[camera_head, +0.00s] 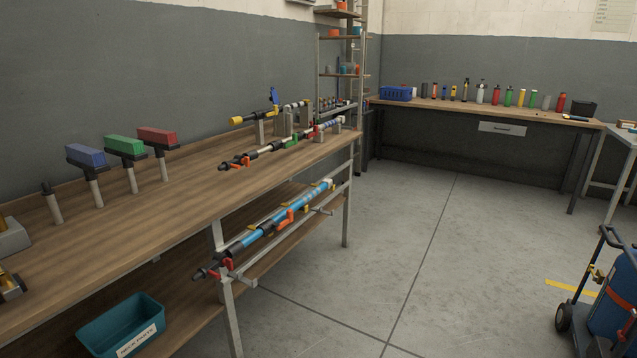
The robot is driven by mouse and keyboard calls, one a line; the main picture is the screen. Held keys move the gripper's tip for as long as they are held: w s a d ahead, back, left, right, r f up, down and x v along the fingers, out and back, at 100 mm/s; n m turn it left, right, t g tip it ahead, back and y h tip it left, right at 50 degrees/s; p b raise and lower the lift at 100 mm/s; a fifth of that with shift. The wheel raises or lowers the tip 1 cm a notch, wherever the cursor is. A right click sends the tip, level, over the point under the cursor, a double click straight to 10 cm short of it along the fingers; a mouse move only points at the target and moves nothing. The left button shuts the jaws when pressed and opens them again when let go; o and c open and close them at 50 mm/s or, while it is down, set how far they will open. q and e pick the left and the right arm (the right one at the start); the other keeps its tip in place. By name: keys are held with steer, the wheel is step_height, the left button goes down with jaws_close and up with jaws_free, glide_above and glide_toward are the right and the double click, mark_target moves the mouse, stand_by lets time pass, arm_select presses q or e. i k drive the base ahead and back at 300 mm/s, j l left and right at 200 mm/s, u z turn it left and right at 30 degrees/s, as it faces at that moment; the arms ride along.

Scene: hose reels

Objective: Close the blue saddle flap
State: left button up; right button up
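A small blue flap (273,97) stands tilted up at the back of the long wooden bench, above a black and yellow nozzle-like tool (255,117) resting on grey supports. It looks raised, but it is small and its hinge is hard to make out. A larger blue block (86,156) sits on a post nearer on the left, beside a green block (125,146) and a red block (157,136) on similar posts. Neither of my grippers is in view.
The wooden bench (150,215) runs along the left wall. A second tool (262,152) lies along its front edge, and a blue tool (275,225) hangs below. A teal bin (122,325) is on the lower shelf. The floor (440,250) is clear; a blue cart (610,300) stands right.

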mark_target(273, 98)
steer(key=i+l+z, duration=0.15)
steer(key=i+z, duration=0.2)
steer(key=i, duration=0.25)
steer(key=i+z, duration=0.4)
steer(key=i, duration=0.25)
steer(key=i+u, duration=0.3)
steer(key=i, duration=0.25)
steer(key=i+l+u, duration=0.1)
steer(key=i+u, duration=0.15)
steer(key=i, duration=0.3)
steer(key=i+l+u, duration=0.3)
steer(key=i, duration=0.25)
steer(key=i+l+u, duration=0.25)
steer(key=i, duration=0.25)
steer(key=i+l, duration=0.4)
steer(key=i, duration=0.15)
steer(key=i+l+z, duration=0.15)
steer(key=i+l, duration=0.25)
steer(key=i, duration=0.1)
